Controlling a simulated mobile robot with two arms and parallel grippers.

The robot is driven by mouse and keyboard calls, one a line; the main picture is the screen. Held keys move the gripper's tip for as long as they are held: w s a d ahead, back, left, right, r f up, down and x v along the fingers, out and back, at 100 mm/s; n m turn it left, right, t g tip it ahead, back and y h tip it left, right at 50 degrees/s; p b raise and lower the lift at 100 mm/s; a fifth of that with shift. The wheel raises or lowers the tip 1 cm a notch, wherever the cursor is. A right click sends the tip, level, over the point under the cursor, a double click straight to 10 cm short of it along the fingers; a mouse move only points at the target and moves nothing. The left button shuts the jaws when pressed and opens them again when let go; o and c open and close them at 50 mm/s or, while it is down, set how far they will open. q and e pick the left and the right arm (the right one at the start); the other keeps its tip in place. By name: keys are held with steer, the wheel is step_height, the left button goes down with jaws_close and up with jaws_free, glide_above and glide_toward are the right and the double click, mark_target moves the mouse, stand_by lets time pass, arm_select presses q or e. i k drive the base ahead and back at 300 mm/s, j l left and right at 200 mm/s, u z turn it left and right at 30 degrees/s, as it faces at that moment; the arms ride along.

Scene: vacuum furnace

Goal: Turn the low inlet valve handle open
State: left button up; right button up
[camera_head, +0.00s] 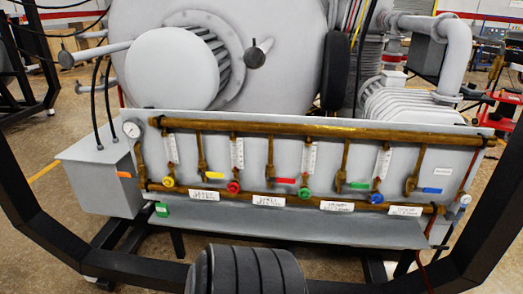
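A grey valve panel (300,150) with brass pipes stands in front of me. Its lever handles are yellow (214,175), red (285,181), green (359,186) and blue (432,190), from left to right; all look roughly level. Round knobs in yellow (167,182), red (233,188), green (304,193) and blue (377,198) sit along the lower pipe. An orange handle (123,174) is at the left end and a small green one (162,209) below it. The white labels (268,201) are too small to read, so I cannot tell which handle is the low inlet. Neither gripper shows.
A brass pipe (320,130) runs along the panel's top and a round gauge (131,129) sits at its left. A grey ledge (290,228) juts out below. The large furnace (280,90) stands behind. A dark ribbed cylinder (250,272) fills the bottom middle.

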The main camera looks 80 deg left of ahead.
mark_target(119, 174)
steer(key=u, duration=2.25)
